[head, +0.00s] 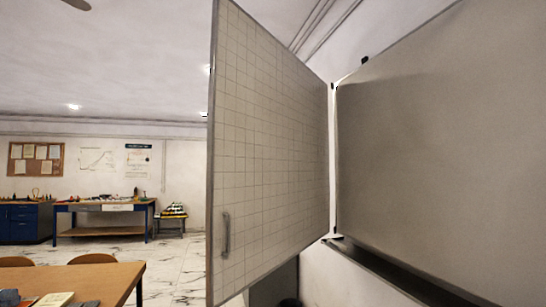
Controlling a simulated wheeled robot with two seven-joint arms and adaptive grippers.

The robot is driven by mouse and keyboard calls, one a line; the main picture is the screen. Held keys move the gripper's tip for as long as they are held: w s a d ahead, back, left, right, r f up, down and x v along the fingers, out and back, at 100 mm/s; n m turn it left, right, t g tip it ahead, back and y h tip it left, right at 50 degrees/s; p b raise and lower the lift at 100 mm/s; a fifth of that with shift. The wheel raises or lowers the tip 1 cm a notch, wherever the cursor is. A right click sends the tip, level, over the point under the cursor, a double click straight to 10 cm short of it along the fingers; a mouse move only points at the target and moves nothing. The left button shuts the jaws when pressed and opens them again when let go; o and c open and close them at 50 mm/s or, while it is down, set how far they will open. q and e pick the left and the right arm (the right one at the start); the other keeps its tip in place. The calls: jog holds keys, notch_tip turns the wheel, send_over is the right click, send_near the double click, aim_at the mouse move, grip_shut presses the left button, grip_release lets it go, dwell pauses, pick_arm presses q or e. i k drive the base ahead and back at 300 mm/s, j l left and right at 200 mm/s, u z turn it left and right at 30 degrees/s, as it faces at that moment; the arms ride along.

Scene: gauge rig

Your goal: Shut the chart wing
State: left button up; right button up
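The chart wing (270,150) is a tall white panel with a printed grid and a grey frame. It stands swung out from the wall, hinged on its right edge beside a large plain grey board (440,150). A grey upright handle (226,235) is on the wing's lower left, near its free edge. The wing hides part of the room behind it. Neither of my grippers shows in the head view.
A ledge (400,275) runs under the grey board. A wooden table (85,281) with books on it stands at the lower left. A workbench (104,208) and a blue cabinet (25,222) stand far back. Marble floor shows between them.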

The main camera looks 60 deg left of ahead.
aim_at(267, 192)
jog(key=u, duration=1.75)
